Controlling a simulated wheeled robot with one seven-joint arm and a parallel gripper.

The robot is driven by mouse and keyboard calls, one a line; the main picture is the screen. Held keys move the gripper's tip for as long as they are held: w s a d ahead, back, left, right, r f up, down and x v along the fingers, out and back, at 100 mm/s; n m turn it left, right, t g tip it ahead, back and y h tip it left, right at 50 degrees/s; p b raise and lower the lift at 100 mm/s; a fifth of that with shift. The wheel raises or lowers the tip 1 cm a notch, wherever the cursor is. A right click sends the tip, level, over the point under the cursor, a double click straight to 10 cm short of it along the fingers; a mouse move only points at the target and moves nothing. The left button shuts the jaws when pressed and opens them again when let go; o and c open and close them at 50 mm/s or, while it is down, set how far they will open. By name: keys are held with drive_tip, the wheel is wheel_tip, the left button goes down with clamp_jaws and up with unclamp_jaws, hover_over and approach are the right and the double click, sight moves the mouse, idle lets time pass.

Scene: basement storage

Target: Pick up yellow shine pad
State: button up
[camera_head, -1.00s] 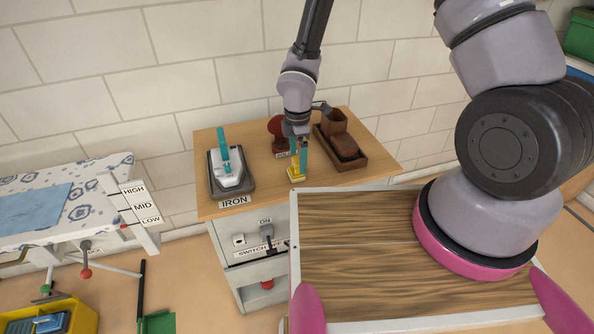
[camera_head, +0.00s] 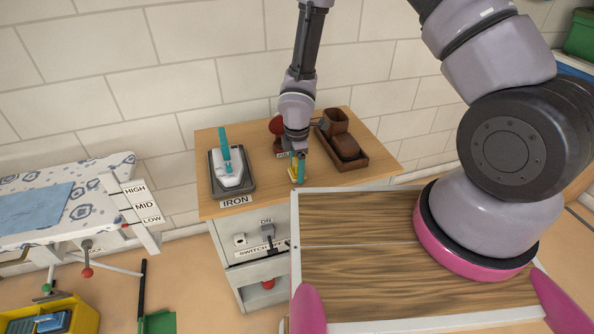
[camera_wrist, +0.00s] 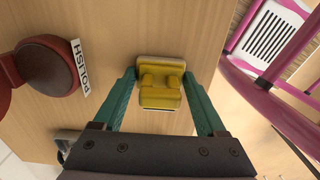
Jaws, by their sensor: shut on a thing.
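The yellow shine pad (camera_wrist: 161,82) is a small block with a raised grip, between my gripper's two green fingers in the wrist view. My gripper (camera_wrist: 160,76) is shut on the pad, a fingertip against each side. In the head view the gripper (camera_head: 298,170) is low over the wooden cabinet top, and the pad (camera_head: 292,173) is partly hidden behind a finger. I cannot tell whether the pad still touches the top.
A round red-brown polish tin (camera_wrist: 48,66) with a POLISH label is left in the wrist view. On the cabinet top (camera_head: 250,141) are an iron (camera_head: 232,178) on its tray at left and a brown tray (camera_head: 352,163) with brown items at right. An ironing board (camera_head: 95,190) stands left.

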wheel_tip(320, 180, up, 10)
idle(0.5)
drive_tip(key=o, duration=0.8)
drive_tip(key=shift+c, duration=0.2)
drive_tip(key=c, duration=0.4)
drive_tip(key=shift+d, duration=0.1)
drive_tip(key=shift+c, duration=0.2)
